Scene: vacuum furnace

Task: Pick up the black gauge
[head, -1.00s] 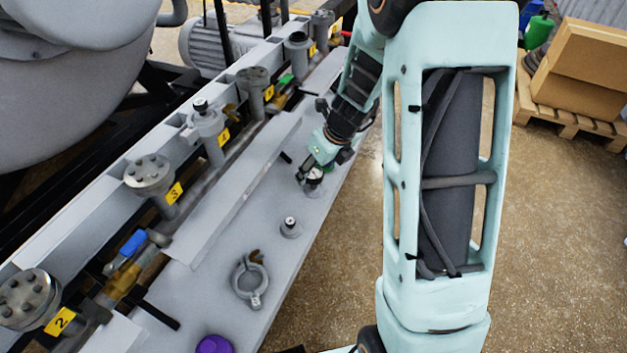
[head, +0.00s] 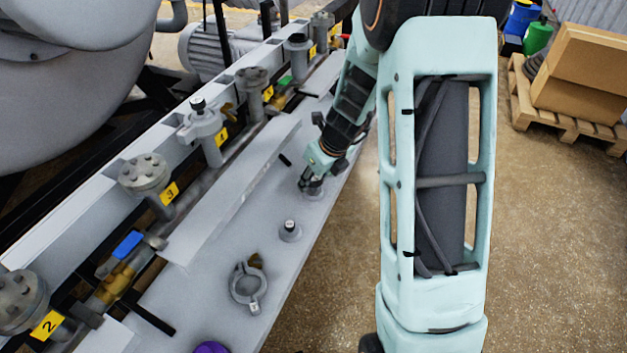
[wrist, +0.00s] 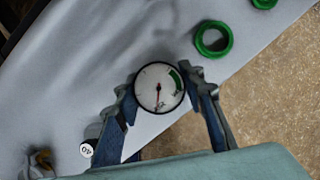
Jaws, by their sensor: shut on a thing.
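The black gauge (wrist: 158,87) shows in the wrist view as a round white dial with a black rim, a red needle and a green band. It sits between the two fingers of my gripper (wrist: 160,90), which is shut on it, with one finger at each side of the rim. In the head view my gripper (head: 311,184) is low over the grey bench (head: 212,292), near its right edge. There the gauge is mostly hidden by the fingers, and I cannot tell whether it touches the bench.
A green ring (wrist: 213,39) lies beside the gauge, with another green piece (wrist: 264,3) farther off. A small white-topped fitting (head: 290,230), a ring clamp (head: 248,285) and a purple cap (head: 210,348) are on the nearer bench. Numbered valves (head: 203,121) line the left side.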

